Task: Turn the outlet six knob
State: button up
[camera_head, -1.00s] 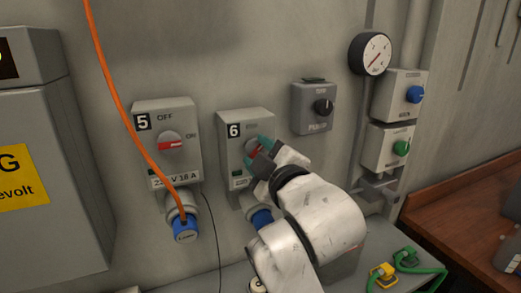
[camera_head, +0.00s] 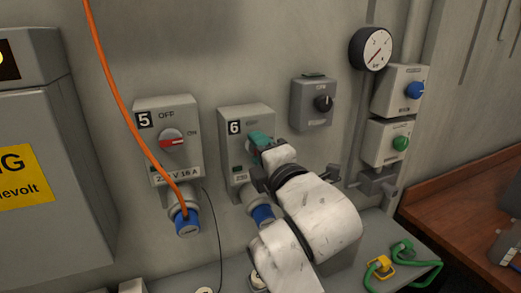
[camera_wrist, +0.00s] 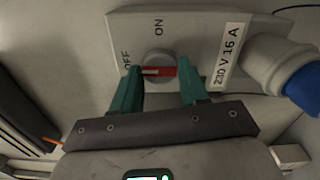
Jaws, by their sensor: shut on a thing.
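The outlet six box (camera_head: 236,117), marked 6, is on the wall right of outlet five. Its round grey knob with a red bar (camera_wrist: 158,71) lies between my gripper's teal fingertips in the wrist view. The bar runs level in that picture, in line with the OFF print at its left; ON is above it. My gripper (camera_wrist: 160,92) is shut on the knob. In the head view my gripper (camera_head: 260,143) covers the knob.
Outlet five (camera_head: 153,113) has its red bar toward ON and an orange cable in its blue plug (camera_head: 187,222). A grey switch box (camera_head: 307,117), a gauge (camera_head: 371,48) and boxes with blue (camera_head: 413,90) and green (camera_head: 401,143) knobs are to the right.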

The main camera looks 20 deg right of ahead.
jog(key=shift+f+n, duration=0.1)
jog(key=shift+n, duration=0.2)
jog(key=o, duration=1.1)
jog(key=shift+c, duration=0.2)
jog(key=s+b, duration=0.2)
jog(key=s, duration=0.8)
jog(key=shift+s, duration=0.4)
